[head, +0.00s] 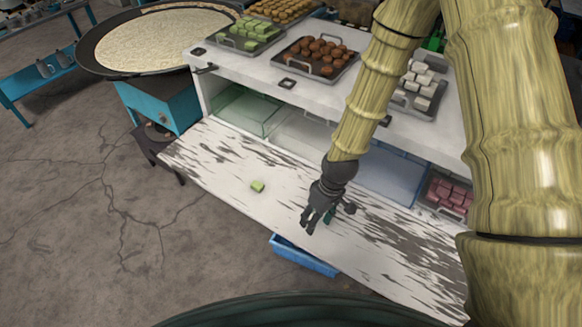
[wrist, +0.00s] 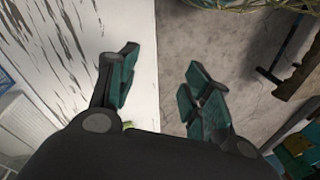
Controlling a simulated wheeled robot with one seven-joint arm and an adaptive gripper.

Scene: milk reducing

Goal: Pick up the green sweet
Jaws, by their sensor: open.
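The green sweet (head: 257,186) is a small light-green cube. It lies alone on the worn white wooden counter (head: 215,150), left of my gripper in the head view. My gripper (head: 314,222) is open and empty, over the counter near its front edge and apart from the sweet. In the wrist view my gripper (wrist: 163,90) shows two spread fingers with teal pads and nothing between them. A small bit of green (wrist: 128,126) shows at the gripper's base there; I cannot tell if it is the sweet.
Trays of green sweets (head: 249,31), brown balls (head: 316,57) and white cubes (head: 418,88) stand on the upper shelf. Pink cubes (head: 450,192) sit lower right. A blue crate (head: 304,256) is below the counter's front edge. A wide pan (head: 150,40) stands at the back left.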

